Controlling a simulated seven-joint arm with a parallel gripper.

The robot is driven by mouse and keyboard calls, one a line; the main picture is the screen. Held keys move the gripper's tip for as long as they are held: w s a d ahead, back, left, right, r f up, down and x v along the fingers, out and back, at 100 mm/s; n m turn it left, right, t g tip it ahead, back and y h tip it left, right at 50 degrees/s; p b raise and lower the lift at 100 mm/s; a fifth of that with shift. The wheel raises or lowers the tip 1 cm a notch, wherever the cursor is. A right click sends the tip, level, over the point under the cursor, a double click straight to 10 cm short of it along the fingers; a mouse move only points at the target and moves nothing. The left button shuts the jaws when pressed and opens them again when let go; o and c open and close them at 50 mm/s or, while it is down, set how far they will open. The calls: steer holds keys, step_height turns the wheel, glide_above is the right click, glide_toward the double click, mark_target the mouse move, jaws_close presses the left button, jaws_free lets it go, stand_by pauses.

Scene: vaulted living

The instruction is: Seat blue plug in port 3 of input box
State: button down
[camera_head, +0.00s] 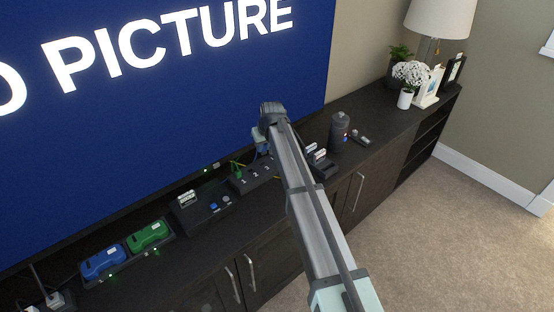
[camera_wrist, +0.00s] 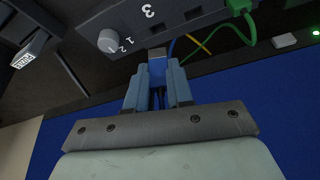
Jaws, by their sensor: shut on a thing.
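My gripper (camera_wrist: 158,98) is shut on the blue plug (camera_wrist: 158,72), whose pale metal tip points at the input box (camera_wrist: 120,22) in the wrist view. The tip is close to the box's edge, below dark port openings (camera_wrist: 193,14); I cannot tell whether it touches. A blue cable shows beside the plug. The box carries a large 3, a grey knob (camera_wrist: 109,40) marked 1 and 2, and a seated green plug (camera_wrist: 240,8). In the head view, my gripper (camera_head: 261,140) is over the back of the cabinet by the screen, and my arm hides part of the box (camera_head: 258,176).
The screen (camera_head: 150,110) stands close behind the cabinet top (camera_head: 385,128). Left are a control panel (camera_head: 206,210) and blue (camera_head: 103,262) and green (camera_head: 149,234) devices. Right are a dark cylinder (camera_head: 338,132), a white-flower vase (camera_head: 405,99) and a lamp (camera_head: 440,18). A yellow cable (camera_wrist: 201,40) runs near the plug.

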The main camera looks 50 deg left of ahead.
steer(key=shift+w+a+r+n+g, duration=0.15)
steer(key=shift+a+n+g, duration=0.45)
steer(key=shift+a+n, duration=0.65)
steer(key=shift+d+n, duration=0.25)
glide_above(259, 162)
steer(key=d, duration=0.2)
steer(key=shift+w+a+f, duration=0.1)
steer(key=shift+a+f, duration=0.05)
steer(key=shift+f, duration=1.3)
steer(key=shift+w+a+f, duration=0.1)
steer(key=shift+f, duration=1.35)
steer(key=shift+f, duration=1.2)
steer(key=c, duration=0.9)
jaws_free()
steer(key=shift+s, duration=0.1)
steer(key=v, duration=1.4)
steer(key=shift+w+d+f, duration=0.1)
steer(key=shift+w+d, duration=0.05)
steer(key=shift+w, duration=0.05)
